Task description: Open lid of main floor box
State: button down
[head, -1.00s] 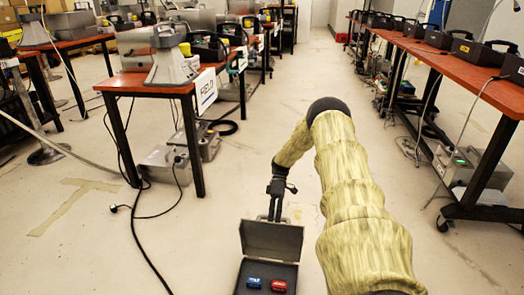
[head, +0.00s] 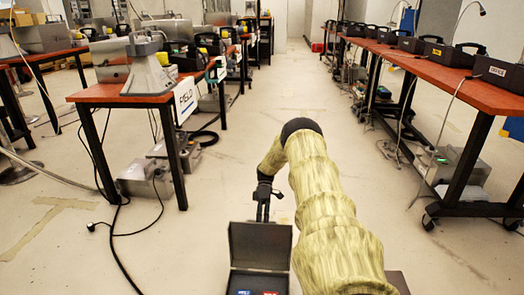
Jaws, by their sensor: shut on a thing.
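The dark grey floor box (head: 234,282) is at the bottom centre of the head view, cut off by the lower edge. Its lid (head: 260,246) stands raised at the back, its inner face toward me. A blue item (head: 243,292) and a red item (head: 269,292) show inside the box at the picture's edge. My gripper (head: 263,216) points down at the top edge of the lid, from its far side. It is shut on the lid; the fingertips are partly hidden behind it.
My arm fills the area right of the box. A left table (head: 120,93) has a black cable (head: 115,245) trailing over the floor. A long orange table (head: 470,85) with black cases stands on wheels at right. The aisle floor (head: 290,80) ahead is clear.

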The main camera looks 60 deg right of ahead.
jog(key=shift+w+a+f, duration=0.1)
jog(key=shift+w+f, duration=0.05)
jog(key=shift+f, duration=0.1)
jog(key=c, duration=1.5)
grip_release()
jog(key=shift+w+f, duration=0.1)
jog(key=shift+o, duration=0.9)
jog(key=shift+f, duration=0.15)
jog(key=shift+d, duration=0.2)
jog(key=v, duration=0.7)
jog(key=shift+d, duration=0.25)
